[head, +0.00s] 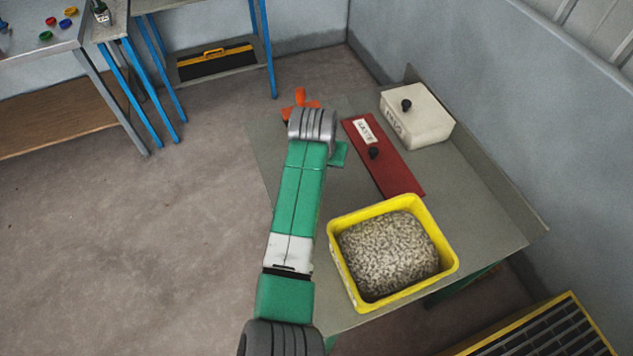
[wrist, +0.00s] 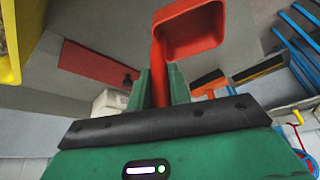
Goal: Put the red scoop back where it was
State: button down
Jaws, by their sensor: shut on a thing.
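The red scoop (wrist: 190,32) is held by its handle between the two green fingers of my gripper (wrist: 161,88) in the wrist view. Its square, open bowl extends past the fingertips. Whether the scoop touches the table cannot be told.
A yellow bin (head: 337,262) of pale pellets stands at the table's near side. A red lid-like panel (head: 395,170) with a black knob lies behind it. A white box (head: 425,122) with a black knob stands at the back right. Blue-legged benches (head: 150,90) stand at the left.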

jog(key=shift+f+b, duration=0.75)
jog(key=shift+f, duration=2.25)
jog(key=c, duration=1.3)
grip_release()
jog(key=p+v, duration=0.4)
jog(key=v, duration=0.8)
jog(key=shift+r, duration=0.1)
